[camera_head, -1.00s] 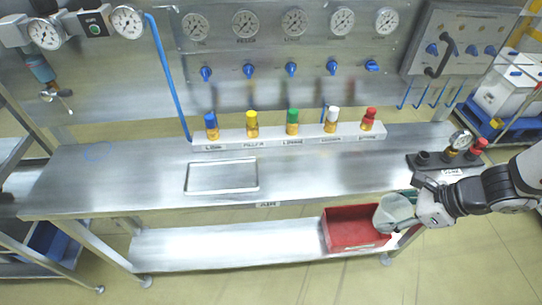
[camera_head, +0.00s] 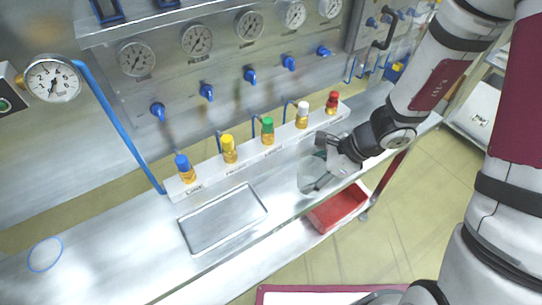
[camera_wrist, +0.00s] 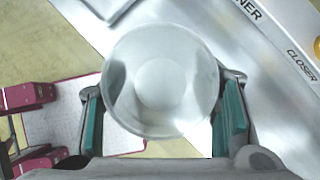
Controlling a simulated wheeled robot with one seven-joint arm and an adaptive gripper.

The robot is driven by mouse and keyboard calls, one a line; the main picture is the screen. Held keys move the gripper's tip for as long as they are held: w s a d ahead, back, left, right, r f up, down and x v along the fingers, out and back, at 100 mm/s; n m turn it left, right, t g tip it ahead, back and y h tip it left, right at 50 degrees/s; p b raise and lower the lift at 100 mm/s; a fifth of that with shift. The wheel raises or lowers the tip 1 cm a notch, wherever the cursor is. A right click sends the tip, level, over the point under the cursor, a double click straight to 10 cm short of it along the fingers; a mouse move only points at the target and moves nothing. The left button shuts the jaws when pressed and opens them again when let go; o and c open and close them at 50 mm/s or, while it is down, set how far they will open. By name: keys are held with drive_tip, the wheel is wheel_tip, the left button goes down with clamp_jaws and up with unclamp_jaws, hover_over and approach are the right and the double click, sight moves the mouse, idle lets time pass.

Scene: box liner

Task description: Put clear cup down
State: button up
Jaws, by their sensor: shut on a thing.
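The clear cup (camera_head: 312,174) is see-through and greyish, held near the front edge of the steel bench (camera_head: 290,205). My gripper (camera_head: 330,150) is shut on it. In the wrist view the cup (camera_wrist: 160,80) is seen from above as a round rim between the two teal finger pads of my gripper (camera_wrist: 165,115). I cannot tell whether the cup's base touches the bench top or hangs above it.
A shallow metal tray (camera_head: 222,218) lies left of the cup. A white rail with colored-cap valves (camera_head: 268,131) runs behind it. A red bin (camera_head: 337,208) sits on the lower shelf. A blue ring (camera_head: 45,254) marks bare bench at far left.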

drive_tip(key=w+d, duration=0.1)
drive_tip(key=w, duration=0.4)
drive_tip(key=w+d+f, duration=0.1)
drive_tip(key=w, duration=0.4)
drive_tip(key=w+d, duration=0.1)
drive_tip(key=w, duration=0.4)
drive_tip(key=shift+w+f, duration=0.2)
drive_tip(key=shift+f, duration=0.05)
drive_tip(key=shift+w+p, duration=0.15)
drive_tip(key=shift+p, duration=0.15)
drive_tip(key=shift+f+p, duration=0.45)
drive_tip(key=shift+f, duration=1.3)
drive_tip(key=shift+f, duration=0.2)
drive_tip(key=o, duration=0.8)
drive_tip(key=shift+r, duration=0.1)
